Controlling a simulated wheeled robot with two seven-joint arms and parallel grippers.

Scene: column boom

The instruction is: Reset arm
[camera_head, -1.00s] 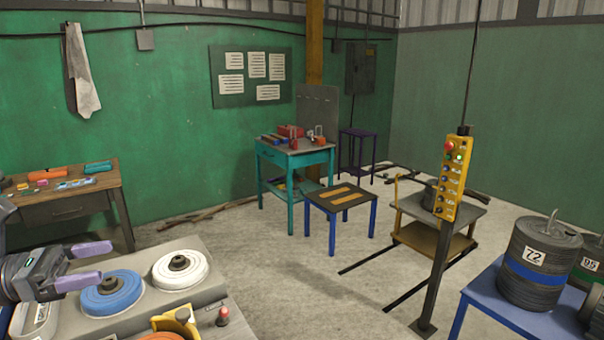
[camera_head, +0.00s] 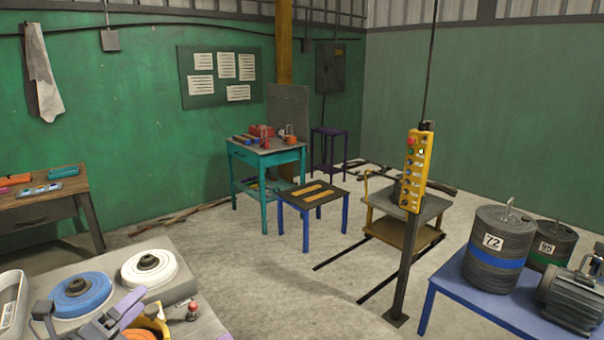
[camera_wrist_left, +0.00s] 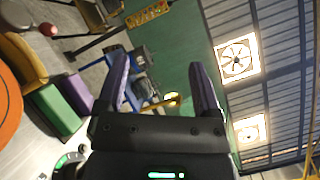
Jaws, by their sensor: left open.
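My left gripper (camera_head: 136,304) is low at the left of the head view, in front of the workbench's blue disc. Its purple fingers point up and to the right. In the left wrist view the gripper (camera_wrist_left: 160,72) has its two purple fingers wide apart, with nothing between them. The wrist view is tilted, with the ceiling at the right. My right gripper is not in view.
A workbench (camera_head: 205,325) with a blue disc (camera_head: 95,295), a white disc (camera_head: 165,272) and a red-topped knob (camera_head: 193,307) is at lower left. A yellow control pendant (camera_head: 414,170) stands right of centre. A blue table (camera_head: 470,290) holds dark weights. Open floor lies between.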

